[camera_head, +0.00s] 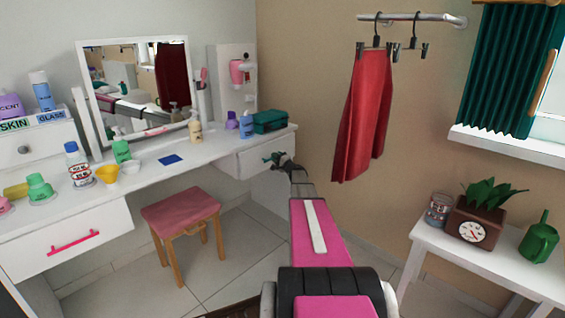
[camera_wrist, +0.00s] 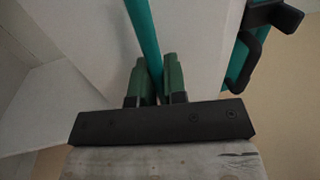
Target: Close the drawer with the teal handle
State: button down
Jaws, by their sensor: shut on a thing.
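The white drawer (camera_head: 252,159) is at the right end of the white vanity table. Its teal handle is mostly hidden behind my gripper in the head view. In the wrist view the teal handle (camera_wrist: 144,35) is a straight bar running up from between my green fingers. My gripper (camera_wrist: 158,82) is shut on this bar, in front of a pale panel. In the head view my gripper (camera_head: 275,158) is at the drawer front, at the end of my pink arm. How far the drawer stands out is hard to tell.
A pink-topped stool (camera_head: 180,211) stands under the table. A second drawer with a pink handle (camera_head: 73,243) is at the left. Bottles and a teal case (camera_head: 270,121) stand on top. Red cloth (camera_head: 363,115) hangs behind. A white side table (camera_head: 480,262) is at the right.

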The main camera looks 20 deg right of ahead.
jog(key=shift+f+x, duration=0.2)
jog(key=shift+x, duration=0.95)
jog(key=shift+w, duration=0.1)
jog(key=c, duration=1.2)
grip_release()
jog(key=v, duration=1)
jog(key=shift+s+d+f, duration=0.1)
jog(key=shift+s+f, duration=0.1)
jog(key=shift+s, duration=0.1)
